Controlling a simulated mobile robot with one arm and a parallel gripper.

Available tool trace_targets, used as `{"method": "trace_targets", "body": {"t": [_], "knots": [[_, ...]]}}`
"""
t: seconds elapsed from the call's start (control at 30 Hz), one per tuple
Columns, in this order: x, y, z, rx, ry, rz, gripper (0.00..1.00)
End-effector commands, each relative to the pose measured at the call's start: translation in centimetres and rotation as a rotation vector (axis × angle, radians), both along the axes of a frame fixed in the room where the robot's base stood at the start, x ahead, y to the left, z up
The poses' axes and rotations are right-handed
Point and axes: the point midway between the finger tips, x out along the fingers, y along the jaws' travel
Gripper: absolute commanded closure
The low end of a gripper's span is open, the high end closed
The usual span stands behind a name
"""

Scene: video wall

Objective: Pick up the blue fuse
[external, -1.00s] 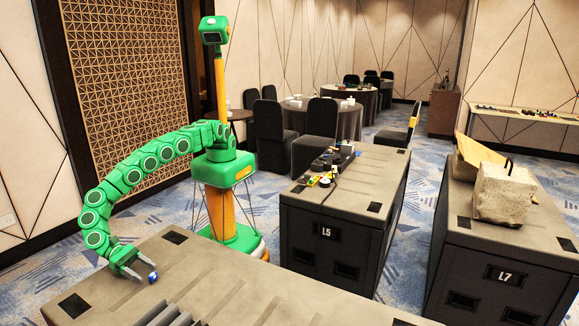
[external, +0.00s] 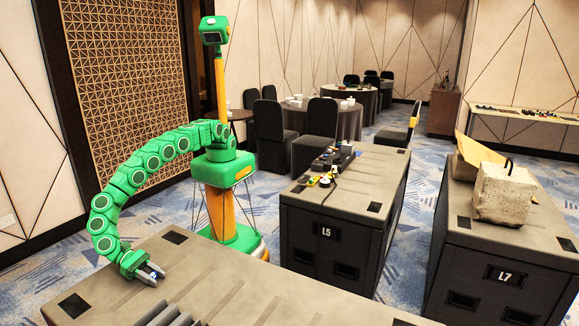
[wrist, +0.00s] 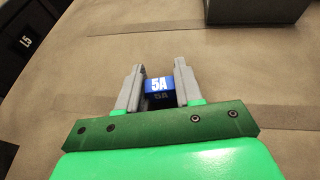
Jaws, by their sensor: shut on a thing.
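The blue fuse (wrist: 159,86) is a small blue block with white "5A" lettering. In the wrist view it sits between the two grey fingers of my gripper (wrist: 160,88), which are shut on it. In the external view my gripper (external: 152,273) is low at the near case top (external: 230,290), with a bit of the blue fuse (external: 153,275) showing between the fingers. The fuse is at or just above the surface; I cannot tell which.
Grey bars (external: 168,316) lie on the same case top, in front of my gripper. Case L5 (external: 330,228) carries small colored items (external: 320,181) and a dark device. Case L7 (external: 500,275) carries a concrete block (external: 503,195). The near case top is otherwise mostly clear.

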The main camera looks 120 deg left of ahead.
Motion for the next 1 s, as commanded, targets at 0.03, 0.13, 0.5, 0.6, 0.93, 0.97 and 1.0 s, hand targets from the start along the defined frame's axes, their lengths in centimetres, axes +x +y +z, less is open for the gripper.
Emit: {"method": "trace_targets", "body": {"t": [0.03,0.13,0.5,0.6,0.93,0.97,1.0], "knots": [[0.0,0.0,0.0,0.0,0.0,0.0,0.9],[0.0,0.0,0.0,0.0,0.0,0.0,0.93],[0.0,-0.1,1.0,-0.001,0.0,-0.001,0.94],[0.0,-0.1,2.0,-0.001,0.001,-0.001,0.94],[-0.7,1.6,5.3,0.001,-0.002,0.0,0.94],[-0.8,1.8,5.5,0.0,-0.001,0.0,0.94],[-1.0,2.0,5.9,-0.001,0.001,-0.001,0.94]]}}
